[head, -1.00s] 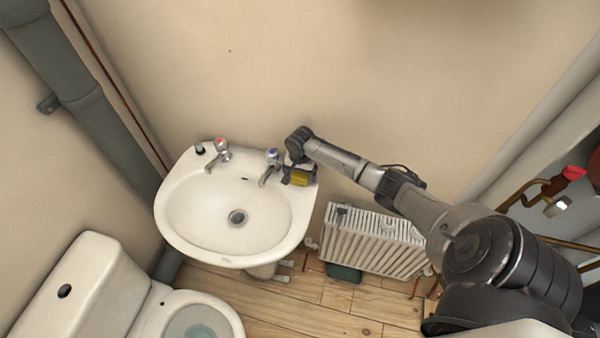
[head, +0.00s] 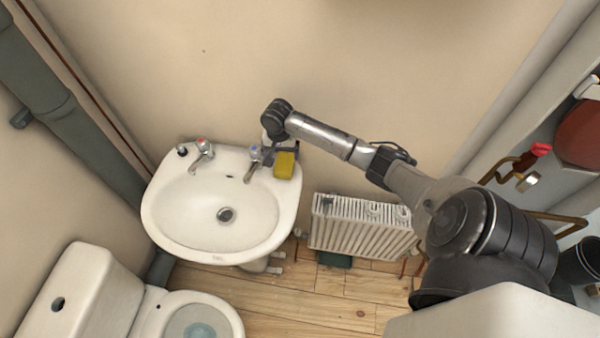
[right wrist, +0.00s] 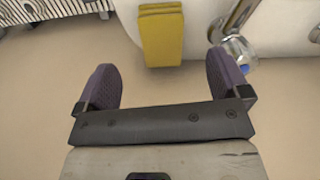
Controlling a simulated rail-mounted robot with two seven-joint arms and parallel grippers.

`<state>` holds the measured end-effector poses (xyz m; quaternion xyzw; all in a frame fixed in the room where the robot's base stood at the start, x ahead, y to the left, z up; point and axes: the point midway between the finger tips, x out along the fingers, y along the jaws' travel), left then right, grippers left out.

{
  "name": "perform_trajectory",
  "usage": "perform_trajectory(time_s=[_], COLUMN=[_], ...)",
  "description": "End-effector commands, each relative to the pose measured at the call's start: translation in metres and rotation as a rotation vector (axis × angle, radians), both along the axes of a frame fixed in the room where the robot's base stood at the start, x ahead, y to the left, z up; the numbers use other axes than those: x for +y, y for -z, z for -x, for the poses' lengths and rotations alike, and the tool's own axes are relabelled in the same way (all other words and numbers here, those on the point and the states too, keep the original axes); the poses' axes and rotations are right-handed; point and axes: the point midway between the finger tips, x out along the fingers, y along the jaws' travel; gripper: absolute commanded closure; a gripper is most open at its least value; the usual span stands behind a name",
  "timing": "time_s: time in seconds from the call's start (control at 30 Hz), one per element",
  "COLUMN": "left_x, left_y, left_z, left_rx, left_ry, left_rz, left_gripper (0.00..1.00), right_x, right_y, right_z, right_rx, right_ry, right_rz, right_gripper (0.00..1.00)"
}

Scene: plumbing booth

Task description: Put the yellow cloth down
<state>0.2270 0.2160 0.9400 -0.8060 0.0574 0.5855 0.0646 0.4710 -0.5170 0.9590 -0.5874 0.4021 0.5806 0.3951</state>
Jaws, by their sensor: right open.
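The yellow cloth (head: 285,165) is on the back right corner of the white washbasin (head: 180,222), beside the blue-marked tap (head: 255,160). In the right wrist view the cloth (right wrist: 161,36) looks folded and lies just beyond the fingertips, with a visible gap to them. My right gripper (right wrist: 163,78) is open and empty, its two purple-grey fingers spread apart. In the head view the right gripper (head: 275,140) is partly hidden by its own wrist, above the basin's back edge near the wall. My left gripper is not in view.
A red-marked tap (head: 203,147) stands on the basin's back left. A white radiator (head: 360,228) is low on the wall right of the basin. A toilet (head: 115,300) is at the lower left. The wall is close behind the right gripper.

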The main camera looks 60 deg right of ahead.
Motion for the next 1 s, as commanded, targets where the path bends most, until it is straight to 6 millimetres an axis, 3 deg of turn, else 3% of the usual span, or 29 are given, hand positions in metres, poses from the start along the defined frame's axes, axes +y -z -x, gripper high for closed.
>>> perform_trajectory(time_s=[0.1, 0.23, 0.4, 0.5, 0.7, 1.0], left_x=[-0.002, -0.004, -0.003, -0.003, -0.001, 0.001], left_y=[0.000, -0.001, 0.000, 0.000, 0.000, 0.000], left_z=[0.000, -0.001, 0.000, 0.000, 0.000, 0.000], left_rx=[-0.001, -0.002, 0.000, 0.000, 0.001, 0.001], left_ry=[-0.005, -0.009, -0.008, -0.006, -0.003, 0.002], left_rz=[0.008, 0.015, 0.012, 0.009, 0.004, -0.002], left_gripper=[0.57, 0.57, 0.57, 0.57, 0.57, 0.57], right_x=[0.065, 0.149, 0.234, 0.265, 0.292, 0.297], right_y=[0.043, 0.078, 0.079, 0.064, 0.032, 0.018], right_z=[0.030, 0.082, 0.154, 0.189, 0.230, 0.244], right_rx=[0.004, -0.036, -0.133, -0.188, -0.249, -0.262], right_ry=[-0.269, -0.631, -1.006, -1.149, -1.306, -1.360], right_rz=[0.010, 0.023, 0.052, 0.083, 0.154, 0.192], right_gripper=[0.06, 0.06, 0.06, 0.06, 0.06, 0.06])
